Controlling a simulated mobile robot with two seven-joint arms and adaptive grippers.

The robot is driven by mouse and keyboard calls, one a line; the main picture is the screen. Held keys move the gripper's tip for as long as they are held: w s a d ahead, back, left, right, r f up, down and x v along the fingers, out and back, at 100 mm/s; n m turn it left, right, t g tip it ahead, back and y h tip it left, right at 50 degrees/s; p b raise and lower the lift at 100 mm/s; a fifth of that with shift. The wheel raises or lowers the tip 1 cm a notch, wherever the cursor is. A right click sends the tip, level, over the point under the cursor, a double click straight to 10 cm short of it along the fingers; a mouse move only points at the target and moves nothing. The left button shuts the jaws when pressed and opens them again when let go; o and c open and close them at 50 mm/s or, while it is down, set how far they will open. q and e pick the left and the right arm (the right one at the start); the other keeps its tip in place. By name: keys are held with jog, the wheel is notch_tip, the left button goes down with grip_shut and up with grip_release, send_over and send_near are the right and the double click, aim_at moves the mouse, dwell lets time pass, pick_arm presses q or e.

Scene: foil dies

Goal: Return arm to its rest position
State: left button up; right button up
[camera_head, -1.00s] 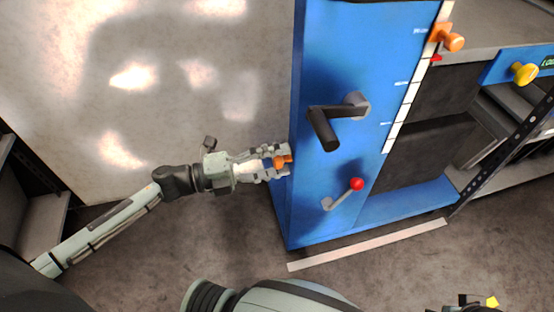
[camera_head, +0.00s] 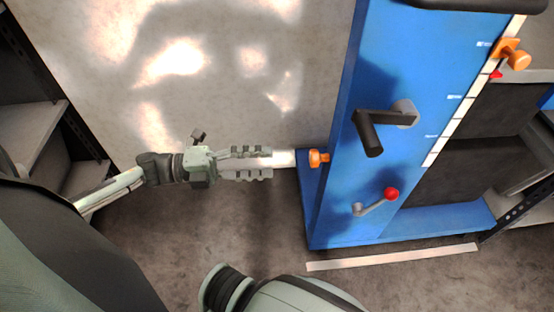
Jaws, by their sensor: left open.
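My left gripper (camera_head: 268,163) comes in from the left in the head view. My right gripper does not show; only part of my own arm is at the bottom.
The machine's front carries a black crank handle (camera_head: 370,130), a red-tipped lever (camera_head: 389,195) and a second orange knob (camera_head: 514,55) beside a white scale (camera_head: 470,90). A grey shelf (camera_head: 40,125) stands at far left. The floor left of the machine is clear.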

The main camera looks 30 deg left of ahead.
pick_arm(q)
jog(key=shift+a, duration=0.1)
dwell(0.5)
jog(key=w+a+f+n+t+y, duration=0.2)
jog(key=w+a+n+t+y, duration=0.25)
jog(key=w+n+y, duration=0.4)
jog(key=s+a+f+n+g+y+p, duration=0.2)
jog(key=s+a+f+n+y, duration=0.15)
jog(key=f+n+y, duration=0.6)
jog(key=s+d+f+n+g, duration=0.3)
jog(key=s+n+g, duration=0.1)
jog(key=s, duration=0.3)
jog(key=s+d+f+n+g+h, duration=0.1)
jog(key=s+d+f+n+g, duration=0.2)
jog(key=s, duration=0.4)
jog(key=f+n+g, duration=0.1)
jog(key=n+g, duration=0.1)
jog(key=shift+s+n+h+p, duration=0.3)
jog(key=shift+s+n+p, duration=0.05)
jog(key=shift+n, duration=0.05)
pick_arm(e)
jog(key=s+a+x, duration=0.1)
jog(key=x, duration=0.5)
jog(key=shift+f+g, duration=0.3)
